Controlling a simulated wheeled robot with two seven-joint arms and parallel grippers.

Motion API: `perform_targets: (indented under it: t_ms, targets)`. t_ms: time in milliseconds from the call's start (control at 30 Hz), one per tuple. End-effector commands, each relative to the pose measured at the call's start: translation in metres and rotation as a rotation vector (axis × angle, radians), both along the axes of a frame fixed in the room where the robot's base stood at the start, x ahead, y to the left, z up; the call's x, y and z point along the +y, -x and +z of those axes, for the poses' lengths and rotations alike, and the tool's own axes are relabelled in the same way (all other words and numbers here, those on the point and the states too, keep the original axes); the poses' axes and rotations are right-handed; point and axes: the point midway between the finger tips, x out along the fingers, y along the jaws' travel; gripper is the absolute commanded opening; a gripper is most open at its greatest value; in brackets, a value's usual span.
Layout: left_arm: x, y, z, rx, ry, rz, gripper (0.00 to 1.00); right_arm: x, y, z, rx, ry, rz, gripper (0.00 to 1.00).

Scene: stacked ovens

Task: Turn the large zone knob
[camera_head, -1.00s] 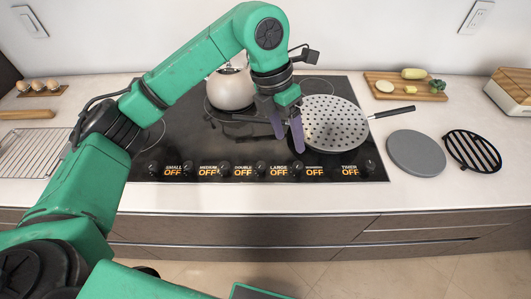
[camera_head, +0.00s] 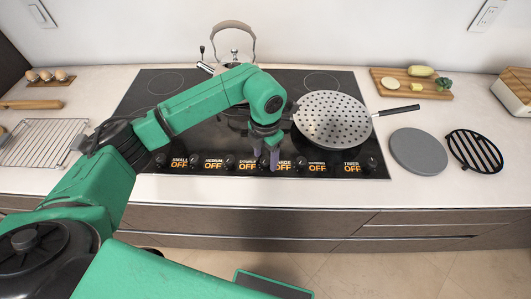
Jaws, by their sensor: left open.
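The black cooktop (camera_head: 165,100) has a front row of knobs with orange OFF displays. The LARGE display (camera_head: 284,167) sits right of centre, its first letter covered by my fingers. A knob (camera_head: 301,163) shows just right of this label; the spot just left of it is hidden behind my fingers. My left gripper (camera_head: 266,160) is open, its purple fingers pointing down over the panel between the DOUBLE and LARGE labels. I cannot tell whether they touch a knob. My right gripper is not in view.
A perforated pan (camera_head: 332,122) sits on the right burners, close to my left wrist. A grey disc (camera_head: 418,151) and black trivet (camera_head: 474,151) lie right. A wire rack (camera_head: 43,143) lies left.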

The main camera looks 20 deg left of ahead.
Motion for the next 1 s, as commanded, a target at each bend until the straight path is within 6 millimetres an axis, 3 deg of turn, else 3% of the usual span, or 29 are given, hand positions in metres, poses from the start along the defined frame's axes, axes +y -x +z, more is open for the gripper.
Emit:
perform_targets:
  t_ms: [133,300,667,1000]
  targets:
    - [0.000,0.000,0.000,0.000,0.000,0.000,0.65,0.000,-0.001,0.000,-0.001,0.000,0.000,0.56]
    - [0.000,0.000,0.000,0.000,0.000,0.000,0.00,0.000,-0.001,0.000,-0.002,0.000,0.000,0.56]
    - [0.000,-0.001,-0.001,-0.001,0.000,-0.029,0.00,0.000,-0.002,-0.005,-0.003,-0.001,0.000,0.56]
    - [0.000,-0.001,-0.003,-0.004,0.000,-0.216,0.00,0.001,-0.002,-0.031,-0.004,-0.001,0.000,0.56]
